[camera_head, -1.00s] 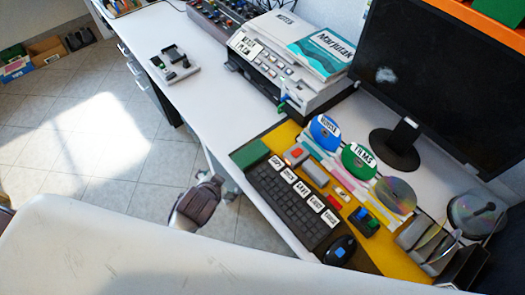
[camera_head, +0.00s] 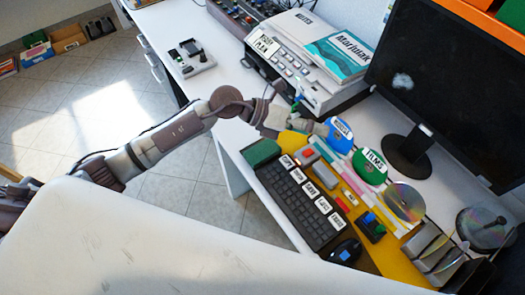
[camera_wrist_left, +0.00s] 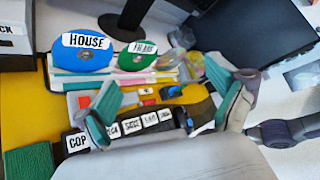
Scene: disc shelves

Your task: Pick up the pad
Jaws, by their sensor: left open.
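A green block-like pad (camera_head: 262,152) lies at the left end of the yellow mat, beside the black keyboard (camera_head: 298,198). In the left wrist view the green pad (camera_wrist_left: 30,163) shows at the lower left, partly cut off by the frame. My left gripper (camera_head: 308,122) is over the back edge of the mat, by the blue disc, apart from the green pad. In the left wrist view my left gripper (camera_wrist_left: 165,102) has its fingers spread with nothing held between them. My right gripper is not in view.
A blue disc (camera_head: 340,136) and a green disc (camera_head: 370,166) stand in a rack behind the keyboard. A printer (camera_head: 290,65) is at the back, a monitor (camera_head: 450,90) to the right. A mouse (camera_head: 345,251) lies at the front.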

